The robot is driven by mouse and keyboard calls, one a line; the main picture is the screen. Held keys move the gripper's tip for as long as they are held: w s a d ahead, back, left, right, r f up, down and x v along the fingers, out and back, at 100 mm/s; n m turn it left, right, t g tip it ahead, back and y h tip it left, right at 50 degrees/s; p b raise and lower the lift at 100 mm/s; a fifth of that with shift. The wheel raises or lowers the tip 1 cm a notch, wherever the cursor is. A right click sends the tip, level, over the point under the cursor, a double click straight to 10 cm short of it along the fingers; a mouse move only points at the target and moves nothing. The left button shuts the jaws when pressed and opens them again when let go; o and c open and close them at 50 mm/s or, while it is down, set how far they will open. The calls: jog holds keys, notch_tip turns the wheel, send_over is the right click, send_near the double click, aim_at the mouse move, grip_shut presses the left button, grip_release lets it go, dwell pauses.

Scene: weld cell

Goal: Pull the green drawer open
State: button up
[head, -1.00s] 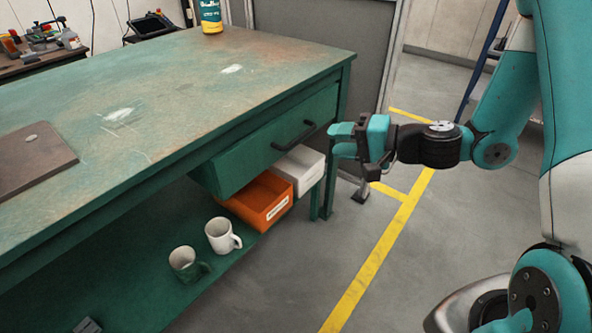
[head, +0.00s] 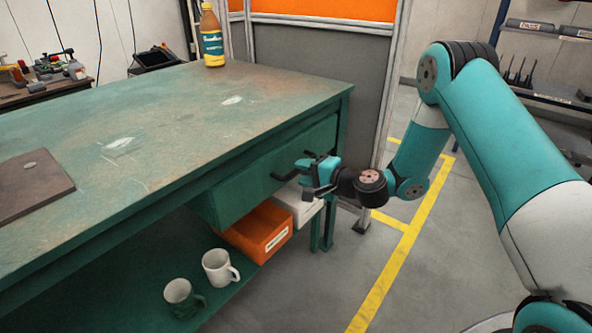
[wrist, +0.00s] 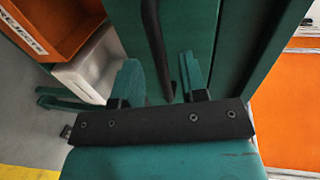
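The green drawer (head: 242,193) sits under the workbench top, and its front looks about flush with the bench frame. Its dark bar handle (head: 284,177) is partly hidden behind my gripper (head: 308,168) in the head view. In the wrist view, my gripper (wrist: 160,82) has its two teal fingers spread apart. The black handle (wrist: 157,45) runs between them, with a gap visible between the fingers and the bar. I cannot tell whether either finger touches it.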

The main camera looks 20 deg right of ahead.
aim_at(298, 171)
jog(key=shift+x, duration=1.55)
jog(key=shift+c, duration=0.2)
grip_shut()
